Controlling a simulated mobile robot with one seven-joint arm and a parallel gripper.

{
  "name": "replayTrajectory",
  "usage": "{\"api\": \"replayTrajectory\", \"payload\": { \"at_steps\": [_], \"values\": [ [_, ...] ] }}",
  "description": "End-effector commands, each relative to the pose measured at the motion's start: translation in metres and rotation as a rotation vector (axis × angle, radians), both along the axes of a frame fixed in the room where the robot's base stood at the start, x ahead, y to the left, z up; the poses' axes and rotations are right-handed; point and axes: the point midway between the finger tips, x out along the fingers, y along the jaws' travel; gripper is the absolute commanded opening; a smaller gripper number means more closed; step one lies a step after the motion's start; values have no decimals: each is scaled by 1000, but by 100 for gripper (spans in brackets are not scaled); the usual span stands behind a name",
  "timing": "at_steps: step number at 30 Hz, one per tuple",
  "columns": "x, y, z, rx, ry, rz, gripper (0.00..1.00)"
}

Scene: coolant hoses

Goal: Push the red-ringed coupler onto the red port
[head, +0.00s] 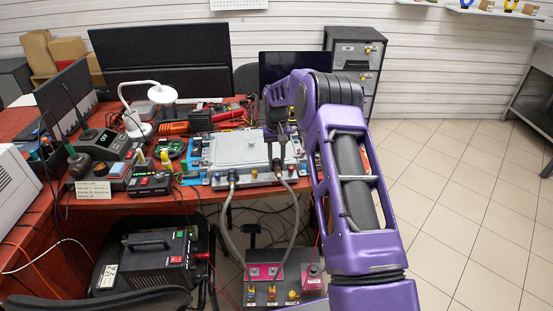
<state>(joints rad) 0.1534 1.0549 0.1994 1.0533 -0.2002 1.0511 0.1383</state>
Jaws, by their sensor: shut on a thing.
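My gripper (277,158) points down at the front right edge of a grey cold plate (235,149) on the red workbench. Its dark fingers are shut on a coupler (278,169) at the end of a grey hose (296,213). The coupler's ring colour is too small to make out, and the fingers partly cover it. The red port is not clearly visible; my gripper and the coupler hide part of that edge. I cannot tell whether the coupler touches a port. A second grey hose (226,218) ends at a coupler (233,176) at the plate's front, left of my gripper.
Tools, a lamp (149,94) and small instruments crowd the bench's left. Tiled floor (450,200) at right is clear.

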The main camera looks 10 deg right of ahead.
Motion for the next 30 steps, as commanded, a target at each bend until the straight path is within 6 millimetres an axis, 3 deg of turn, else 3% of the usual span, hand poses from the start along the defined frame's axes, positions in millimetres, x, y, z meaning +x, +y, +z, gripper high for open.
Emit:
{"api": "replayTrajectory", "payload": {
  "at_steps": [14,30],
  "values": [
    [0,0,-1,0,0,0,0],
    [0,0,-15,0,0,1,0]
  ]
}}
